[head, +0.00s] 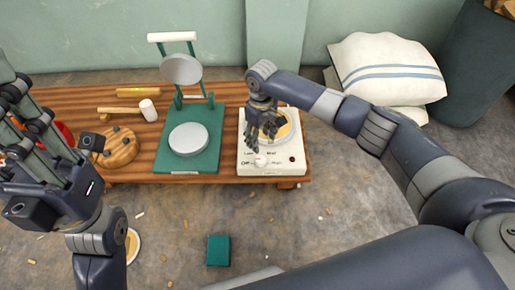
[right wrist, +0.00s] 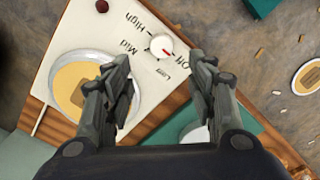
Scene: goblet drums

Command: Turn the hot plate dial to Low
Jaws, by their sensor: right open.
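The white hot plate (head: 285,168) stands at the right end of the low wooden table. Its round white dial (right wrist: 160,46) is on the front of the panel, among the labels Off, Low, Mid and High. The dial's red mark points toward Off in the right wrist view. My right gripper (right wrist: 160,62) is open and empty, with the dial framed just beyond its spread fingertips. In the head view, my right gripper (head: 262,138) hangs over the hot plate just behind the dial (head: 261,160); contact cannot be told. My left gripper (head: 14,122) is open at the far left.
A round pan with yellow contents (right wrist: 92,68) sits on the hot plate, close to my right fingers. A green press (head: 166,160) stands left of it. A mallet (head: 148,110) and a round wooden board (head: 122,150) lie farther left. A green block (head: 218,250) is on the floor.

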